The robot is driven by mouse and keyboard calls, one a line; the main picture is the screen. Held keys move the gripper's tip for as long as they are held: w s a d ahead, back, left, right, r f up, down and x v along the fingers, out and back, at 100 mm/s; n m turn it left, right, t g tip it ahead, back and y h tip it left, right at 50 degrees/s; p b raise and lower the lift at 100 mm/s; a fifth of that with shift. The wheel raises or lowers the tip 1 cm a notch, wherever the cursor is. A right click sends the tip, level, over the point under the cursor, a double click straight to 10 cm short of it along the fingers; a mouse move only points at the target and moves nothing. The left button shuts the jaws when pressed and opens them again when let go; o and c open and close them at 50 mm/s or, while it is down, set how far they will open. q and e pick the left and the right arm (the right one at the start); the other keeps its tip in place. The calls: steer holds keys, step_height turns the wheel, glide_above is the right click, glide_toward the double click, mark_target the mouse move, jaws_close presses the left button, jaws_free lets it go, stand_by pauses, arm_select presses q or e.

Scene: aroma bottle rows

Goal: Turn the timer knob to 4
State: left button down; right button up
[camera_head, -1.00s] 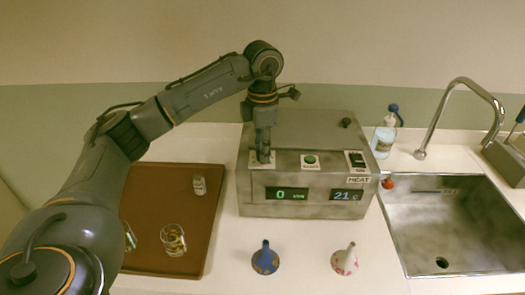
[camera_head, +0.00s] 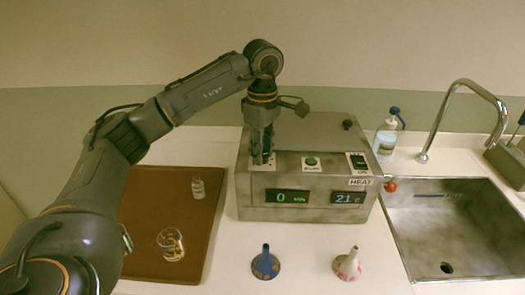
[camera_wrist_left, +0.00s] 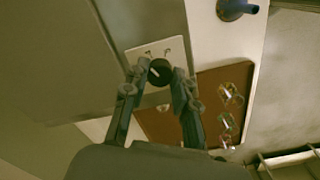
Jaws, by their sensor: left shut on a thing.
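The timer knob (camera_wrist_left: 160,72) is a round black knob with a white pointer line. It sits on a pale marked plate (camera_wrist_left: 146,52) on top of the metal machine (camera_head: 300,205), at its front left. My left gripper (camera_head: 262,158) points straight down at it. In the left wrist view the fingers (camera_wrist_left: 160,76) stand on both sides of the knob, shut on it. In the head view the gripper hides the knob. The left green display (camera_head: 287,196) reads 0. The plate's markings are too small to read. My right gripper is not in view.
A brown tray (camera_head: 203,240) with glassware is left. A sink (camera_head: 465,228) is right.

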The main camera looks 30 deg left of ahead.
mark_target(263, 155)
arm_select(q)
steer(key=shift+m, duration=0.7)
steer(key=c, duration=1.1)
jaws_free()
steer(key=shift+o, duration=0.2)
step_height(263, 155, up, 12)
